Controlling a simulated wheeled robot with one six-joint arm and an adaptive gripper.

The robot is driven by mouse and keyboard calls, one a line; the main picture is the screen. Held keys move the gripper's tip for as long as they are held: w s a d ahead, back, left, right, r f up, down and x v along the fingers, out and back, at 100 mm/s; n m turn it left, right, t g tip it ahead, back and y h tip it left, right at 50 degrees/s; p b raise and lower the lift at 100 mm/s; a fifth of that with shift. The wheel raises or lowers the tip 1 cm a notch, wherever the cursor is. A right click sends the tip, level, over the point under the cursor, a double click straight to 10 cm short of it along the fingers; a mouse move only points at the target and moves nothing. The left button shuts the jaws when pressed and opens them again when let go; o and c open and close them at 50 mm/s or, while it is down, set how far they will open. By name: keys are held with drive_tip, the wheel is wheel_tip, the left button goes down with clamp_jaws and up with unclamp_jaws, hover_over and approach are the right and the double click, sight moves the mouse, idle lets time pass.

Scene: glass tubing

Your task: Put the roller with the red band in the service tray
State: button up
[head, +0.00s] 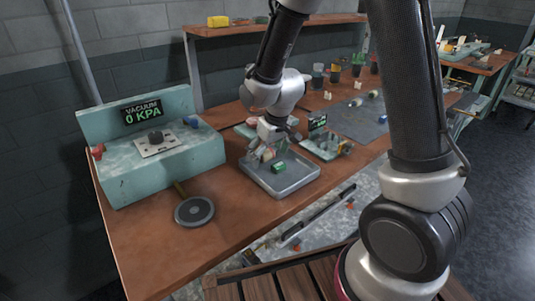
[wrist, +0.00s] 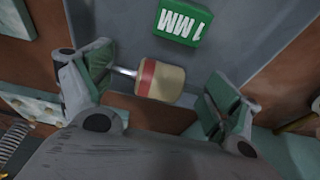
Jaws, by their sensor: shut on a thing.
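The roller with the red band (wrist: 160,82) is cream with a metal shaft end. In the wrist view it lies between the two fingers of my gripper (wrist: 155,88), its shaft end against the left finger. A narrow gap seems to show at the right finger. In the head view my gripper (head: 266,148) is low over the back left of the grey service tray (head: 300,178), and the roller is hard to make out there. The tray floor also fills the upper wrist view (wrist: 235,50). Whether the roller touches the tray, I cannot tell.
A green block marked 1 MM (head: 279,168) lies in the tray. A teal vacuum unit (head: 155,160) stands left, with a round dark pad (head: 194,210) in front. A small teal fixture (head: 326,147) sits right of the tray. Cups stand farther back.

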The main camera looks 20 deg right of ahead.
drive_tip(key=shift+f, duration=0.15)
drive_tip(key=o, duration=0.8)
drive_tip(key=v, duration=1.3)
drive_tip(key=s+d+r+m, duration=0.1)
drive_tip(key=s+d+r, duration=0.2)
drive_tip(key=s+d, duration=0.2)
drive_tip(key=s+d+r+m+t, duration=0.1)
drive_tip(key=s+d+r+m, duration=0.1)
drive_tip(key=s+d, duration=0.3)
drive_tip(key=s+d+r+m+h, duration=0.1)
drive_tip(key=s+d+r, duration=0.4)
drive_tip(key=s, duration=0.6)
drive_tip(key=shift+d, duration=0.3)
